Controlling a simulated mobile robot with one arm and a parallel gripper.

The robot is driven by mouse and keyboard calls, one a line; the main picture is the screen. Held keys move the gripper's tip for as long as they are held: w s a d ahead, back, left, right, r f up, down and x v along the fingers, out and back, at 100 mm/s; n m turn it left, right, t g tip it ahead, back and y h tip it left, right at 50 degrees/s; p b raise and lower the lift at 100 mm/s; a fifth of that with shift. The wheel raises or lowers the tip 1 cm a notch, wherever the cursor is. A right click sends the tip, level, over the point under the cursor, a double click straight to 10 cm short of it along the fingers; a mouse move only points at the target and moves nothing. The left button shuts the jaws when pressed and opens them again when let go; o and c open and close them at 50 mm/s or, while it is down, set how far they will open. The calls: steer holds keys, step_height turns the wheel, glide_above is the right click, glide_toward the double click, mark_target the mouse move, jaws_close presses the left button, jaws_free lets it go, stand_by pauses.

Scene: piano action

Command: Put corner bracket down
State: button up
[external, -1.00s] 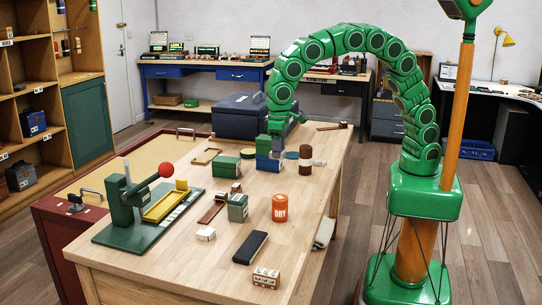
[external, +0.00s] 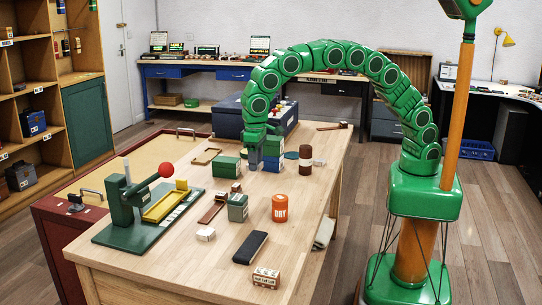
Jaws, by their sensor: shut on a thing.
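My gripper (external: 253,158) points down over the far half of the wooden workbench (external: 200,242), between a green box (external: 226,166) and a stack of green and blue boxes (external: 273,152). It is shut on a small piece, taken to be the corner bracket. The piece is too small and too hidden by the jaws to make out its shape. I cannot tell whether it touches the bench.
A brown cylinder (external: 306,159) stands right of the stack. A tan frame (external: 206,156) lies to the left. An orange can (external: 280,208), a dark pad (external: 250,247) and a green press (external: 125,208) stand nearer. The bench's right edge is fairly clear.

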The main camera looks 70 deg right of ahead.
glide_above(239, 197)
steer(key=shift+a+f, duration=0.1)
steer(key=shift+f, duration=4.7)
steer(key=o, duration=1)
steer(key=shift+f, duration=0.1)
steer(key=shift+r, duration=6.15)
